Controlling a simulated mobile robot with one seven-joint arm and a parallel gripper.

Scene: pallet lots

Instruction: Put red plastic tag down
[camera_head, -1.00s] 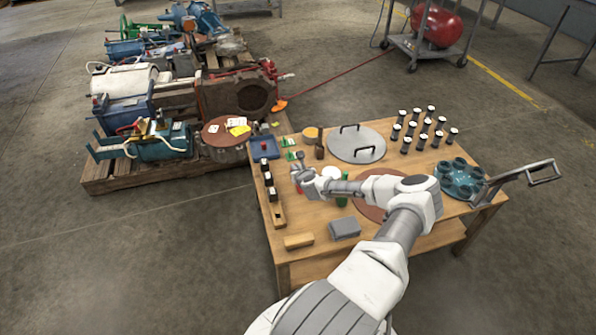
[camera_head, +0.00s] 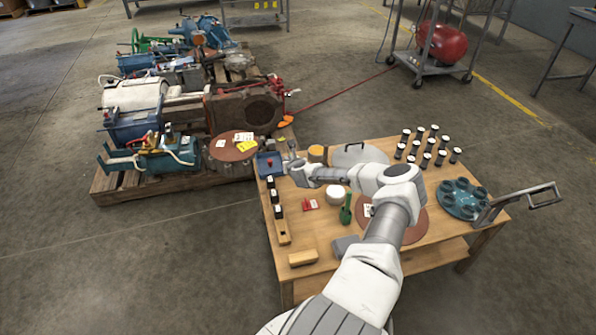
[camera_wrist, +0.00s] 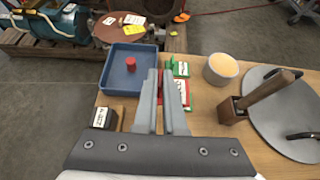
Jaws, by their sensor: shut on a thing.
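My gripper (camera_wrist: 161,78) is shut on a red plastic tag (camera_wrist: 185,93) with a white label. A red strip shows between the fingers, and the right finger hides part of the tag. It overlaps a green tag (camera_wrist: 195,107) in the wrist view; I cannot tell whether they touch. Another green tag (camera_wrist: 178,68) with a white label lies just beyond. In the head view my gripper (camera_head: 290,149) is over the table's back left, and the held tag is not clear there. A second red tag (camera_head: 310,204) lies on the table nearer the front.
A blue tray (camera_wrist: 124,84) with a small red piece is left of the fingers. A tan-topped cup (camera_wrist: 220,69) and a wooden-handled tool (camera_wrist: 262,94) stand to the right. A wooden rack (camera_head: 282,231) with black pieces lines the left edge. A white jar (camera_head: 336,194) stands mid-table.

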